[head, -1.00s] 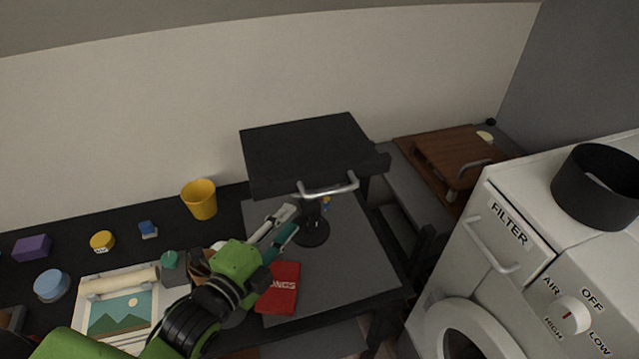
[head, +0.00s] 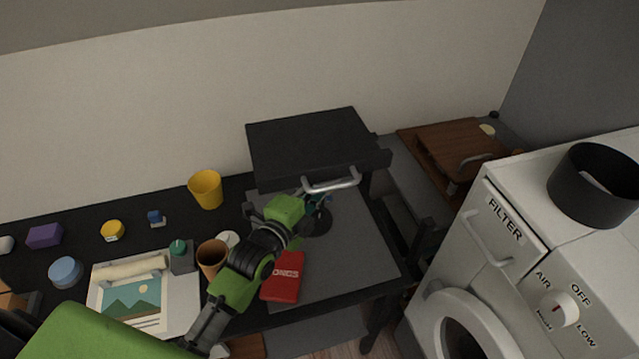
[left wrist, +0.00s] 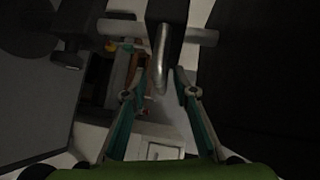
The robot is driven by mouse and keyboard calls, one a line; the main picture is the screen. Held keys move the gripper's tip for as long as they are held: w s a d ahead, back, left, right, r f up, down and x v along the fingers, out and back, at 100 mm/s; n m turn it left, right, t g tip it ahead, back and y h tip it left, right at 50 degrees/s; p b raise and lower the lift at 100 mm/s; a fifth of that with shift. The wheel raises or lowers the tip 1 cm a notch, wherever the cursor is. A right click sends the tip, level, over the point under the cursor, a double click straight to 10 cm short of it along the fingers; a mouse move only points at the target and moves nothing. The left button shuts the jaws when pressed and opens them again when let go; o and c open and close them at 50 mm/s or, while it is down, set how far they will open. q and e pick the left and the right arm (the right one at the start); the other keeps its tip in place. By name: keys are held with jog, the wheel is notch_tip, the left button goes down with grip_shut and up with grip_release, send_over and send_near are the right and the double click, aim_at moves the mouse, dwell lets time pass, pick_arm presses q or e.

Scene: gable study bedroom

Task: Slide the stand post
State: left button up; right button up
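The stand's dark round base (head: 319,224) rests on the grey mat in the head view. Its post is mostly hidden behind my left arm and under the black drawer-like box (head: 312,145) with a silver handle (head: 331,184). My left gripper (head: 318,203) is close to the stand, just below the handle; its fingertips are partly hidden by my green wrist. In the left wrist view the teal fingers of my left gripper (left wrist: 160,82) are apart. A dark upright piece with a curved silver part (left wrist: 161,55) lies ahead, its lower end between the tips; contact cannot be told. My right gripper is not in view.
A red book (head: 283,277) lies below my left wrist. A brown cup (head: 211,257), a yellow cup (head: 206,189) and a picture (head: 132,300) stand or lie to the left. A white machine (head: 500,250) stands at the right.

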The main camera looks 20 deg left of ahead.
pick_arm(q)
grip_shut()
notch_tip(320, 180, down, 7)
jog(key=b, duration=0.3)
jog(key=shift+s+b, duration=0.15)
jog(key=shift+b, duration=0.25)
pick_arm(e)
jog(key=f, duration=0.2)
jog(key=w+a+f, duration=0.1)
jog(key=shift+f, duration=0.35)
pick_arm(q)
jog(key=shift+f, duration=0.2)
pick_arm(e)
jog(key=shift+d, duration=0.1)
pick_arm(q)
grip_release()
jog(key=shift+r, duration=0.1)
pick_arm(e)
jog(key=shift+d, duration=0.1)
